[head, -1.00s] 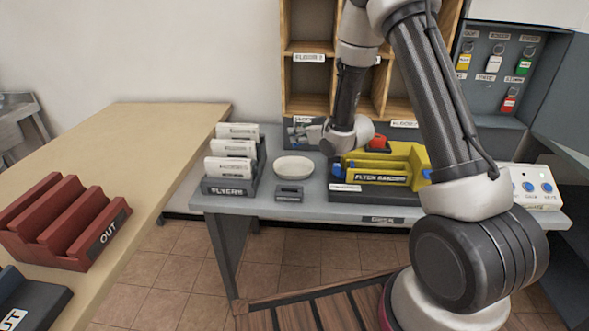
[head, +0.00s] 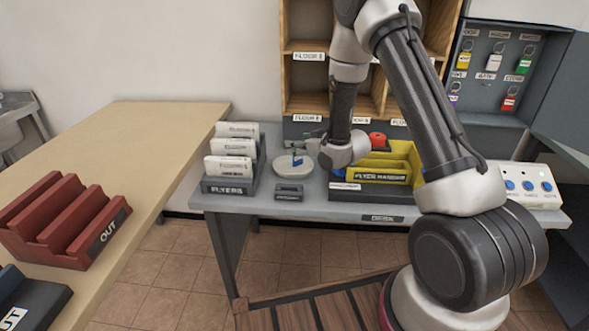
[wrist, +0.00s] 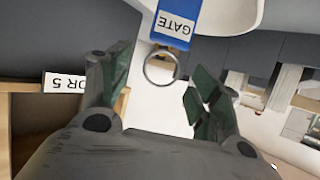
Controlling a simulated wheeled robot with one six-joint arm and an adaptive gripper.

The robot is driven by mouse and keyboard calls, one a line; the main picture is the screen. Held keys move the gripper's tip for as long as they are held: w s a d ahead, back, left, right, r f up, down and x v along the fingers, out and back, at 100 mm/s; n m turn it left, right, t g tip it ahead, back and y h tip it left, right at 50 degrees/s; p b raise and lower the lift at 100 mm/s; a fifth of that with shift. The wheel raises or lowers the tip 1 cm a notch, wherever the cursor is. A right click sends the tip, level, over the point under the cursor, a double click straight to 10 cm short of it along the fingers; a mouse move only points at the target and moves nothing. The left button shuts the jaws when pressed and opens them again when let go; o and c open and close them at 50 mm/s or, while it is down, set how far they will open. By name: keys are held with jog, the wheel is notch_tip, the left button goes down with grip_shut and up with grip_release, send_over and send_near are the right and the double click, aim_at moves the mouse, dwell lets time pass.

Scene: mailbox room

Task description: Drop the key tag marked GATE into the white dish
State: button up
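The blue key tag with a white GATE label (wrist: 175,25) and a metal ring shows at the top of the wrist view. In the head view the blue tag (head: 297,161) shows at the white dish (head: 291,170), within its outline. The dish's pale rim (wrist: 245,18) is behind the tag in the wrist view. My gripper (wrist: 160,90) has its two fingers spread, with the ring between their tips and touching neither visibly. In the head view my gripper (head: 314,145) is just above and right of the dish. I cannot tell whether the tag rests on the dish.
The flyers rack (head: 228,187) stands left of the dish, and a small dark block (head: 289,193) is in front. A yellow tray (head: 380,170) is close on the right. Wooden shelves (head: 305,77) rise behind. A key cabinet (head: 483,95) with several tags is at the right.

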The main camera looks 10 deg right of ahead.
jog(key=v, duration=0.7)
jog(key=shift+s+d, duration=0.15)
jog(key=shift+s, duration=0.1)
jog(key=s+d+r+m+g+h, duration=0.1)
jog(key=s+d+r+h, duration=0.2)
jog(key=s+d+r, duration=0.35)
jog(key=s+d+r+m+g+h, duration=0.2)
jog(key=s+d+r, duration=0.1)
jog(key=r, duration=0.7)
jog(key=s+d+r+m+g, duration=0.1)
jog(key=s+r+g, duration=0.1)
jog(key=s, duration=1.1)
jog(key=s+r+m+g, duration=0.1)
jog(key=s+r, duration=0.3)
jog(key=s, duration=1)
jog(key=shift+d+r+g+h, duration=0.15)
jog(key=shift+d+g+h, duration=0.25)
jog(key=shift+g, duration=0.5)
